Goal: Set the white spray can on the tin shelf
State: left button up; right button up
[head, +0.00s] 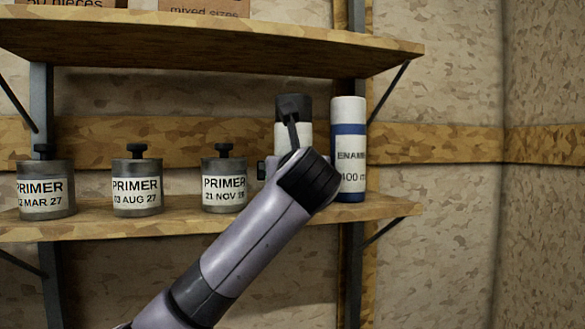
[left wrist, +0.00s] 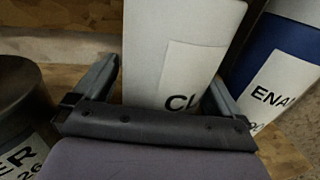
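The white spray can (head: 280,137) has a dark cap and stands upright at the tin shelf (head: 180,222), left of the enamel can. My arm hides its lower part, so I cannot see whether its base touches the board. In the left wrist view the white can (left wrist: 165,45) shows a pale label starting "CL". My left gripper (left wrist: 165,85) has one finger close against each side of it and looks shut on it. In the head view my left gripper (head: 293,135) is mostly hidden behind my wrist. My right gripper is not in view.
Several grey primer tins (head: 137,187) stand on the shelf to the left. A blue and white enamel can (head: 349,145) stands close on the right. An upper shelf (head: 200,40) carrying cardboard boxes (head: 205,7) hangs above. The shelf's right end is narrow.

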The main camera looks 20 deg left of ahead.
pick_arm(q)
jog(key=shift+r, duration=0.15)
jog(key=b+v, duration=0.2)
jog(key=v, duration=1)
jog(key=shift+b, duration=0.35)
